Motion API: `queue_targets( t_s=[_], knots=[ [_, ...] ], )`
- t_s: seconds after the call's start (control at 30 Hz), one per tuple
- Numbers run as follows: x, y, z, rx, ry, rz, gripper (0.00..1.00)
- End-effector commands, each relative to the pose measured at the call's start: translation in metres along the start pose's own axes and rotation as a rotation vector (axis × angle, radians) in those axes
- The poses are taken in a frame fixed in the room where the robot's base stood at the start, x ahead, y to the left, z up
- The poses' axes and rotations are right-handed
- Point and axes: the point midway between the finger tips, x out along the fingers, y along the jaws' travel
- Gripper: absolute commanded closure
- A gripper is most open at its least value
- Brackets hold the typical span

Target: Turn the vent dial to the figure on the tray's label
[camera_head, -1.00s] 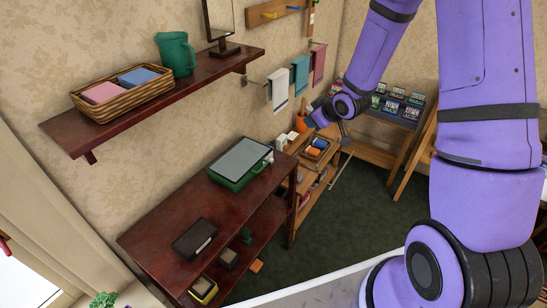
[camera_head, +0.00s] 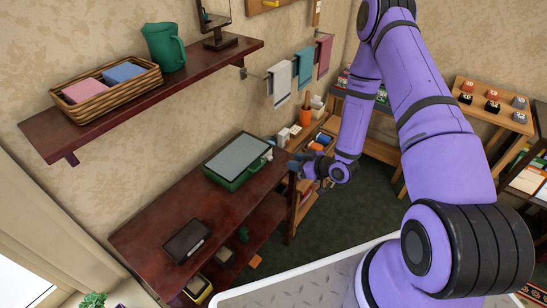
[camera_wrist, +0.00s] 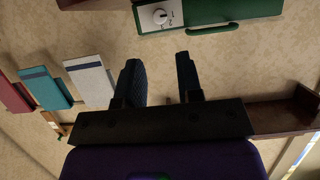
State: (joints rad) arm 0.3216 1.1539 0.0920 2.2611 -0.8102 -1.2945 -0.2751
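A green case (camera_head: 232,170) with a grey top stands at the right end of the dark red wooden table. My gripper (camera_head: 297,166) is just right of the case in the head view. In the wrist view my gripper (camera_wrist: 160,68) is open and empty, its fingers apart, with the dial beyond them. I cannot make out a tray label.
A wall shelf (camera_head: 200,62) holds a wicker basket (camera_head: 70,105), a green jug (camera_head: 163,45) and a mirror. Towels (camera_head: 302,68) hang on the wall. A dark box (camera_head: 187,241) lies on the table. A wooden stand with several small items is behind my gripper.

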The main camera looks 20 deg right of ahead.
Motion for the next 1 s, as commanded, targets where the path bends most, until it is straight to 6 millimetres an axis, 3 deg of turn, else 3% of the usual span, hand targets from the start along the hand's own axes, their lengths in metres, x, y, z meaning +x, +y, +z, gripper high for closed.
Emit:
queue_targets(
  t_s=[0.6, 1.0],
  knots=[
    [0.091, 0.0, 0.0, -0.002, -0.001, -0.001, 0.67],
    [0.106, 0.0, 0.0, -0.001, -0.002, 0.0, 0.67]
  ],
)
